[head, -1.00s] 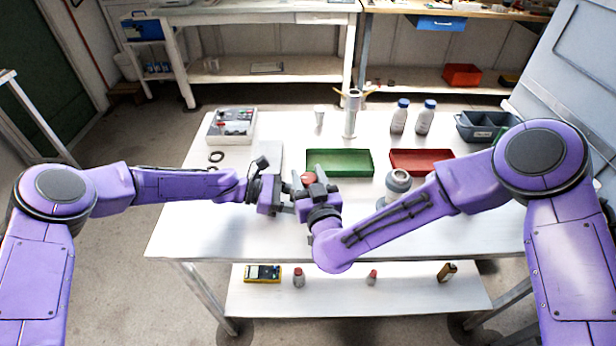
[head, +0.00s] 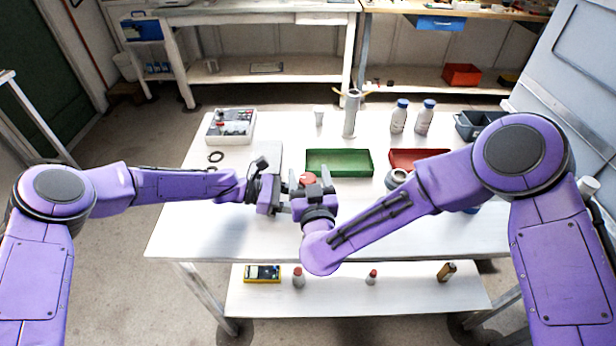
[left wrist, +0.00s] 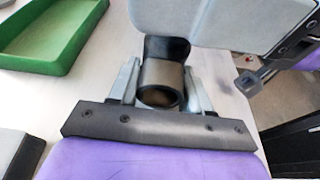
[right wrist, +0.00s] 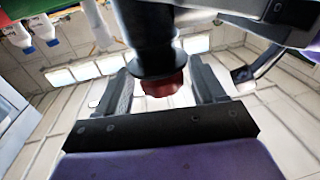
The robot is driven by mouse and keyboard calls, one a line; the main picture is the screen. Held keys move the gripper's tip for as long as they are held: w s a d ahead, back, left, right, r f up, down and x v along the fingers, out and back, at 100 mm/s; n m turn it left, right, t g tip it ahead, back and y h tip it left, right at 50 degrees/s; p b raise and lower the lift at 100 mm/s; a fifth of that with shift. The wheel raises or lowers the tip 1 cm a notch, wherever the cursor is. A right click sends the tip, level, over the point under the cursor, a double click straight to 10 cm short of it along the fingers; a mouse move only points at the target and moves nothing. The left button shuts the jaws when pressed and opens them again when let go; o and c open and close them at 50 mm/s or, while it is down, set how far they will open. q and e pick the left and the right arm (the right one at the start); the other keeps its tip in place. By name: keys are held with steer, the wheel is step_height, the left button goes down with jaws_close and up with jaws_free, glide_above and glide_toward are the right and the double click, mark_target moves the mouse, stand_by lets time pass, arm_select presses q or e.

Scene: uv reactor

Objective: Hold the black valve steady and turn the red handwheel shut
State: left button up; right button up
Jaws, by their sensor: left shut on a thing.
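The black valve (left wrist: 163,78) is a dark cylinder between the fingers of my left gripper (left wrist: 162,90), which is shut on it. In the head view my left gripper (head: 285,207) is beside my right one, and the valve body is mostly hidden there. The red handwheel (head: 307,179) shows as a small red disc at my right gripper (head: 313,185). In the right wrist view the red handwheel (right wrist: 164,83) sits at the end of the black valve body (right wrist: 150,40). My right gripper (right wrist: 164,92) is open around it, with a gap on each side.
A green tray (head: 339,163) lies behind the grippers. A red tray (head: 418,155) is partly hidden by my right arm. A grey ring-topped part (head: 397,177), white bottles (head: 399,117), a grey cylinder (head: 351,115) and a control box (head: 231,127) stand around. The table's front left is clear.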

steer(key=s+d, duration=0.1)
steer(key=s, duration=1.1)
steer(key=shift+d, duration=0.25)
arm_select(q)
steer(key=o, duration=0.9)
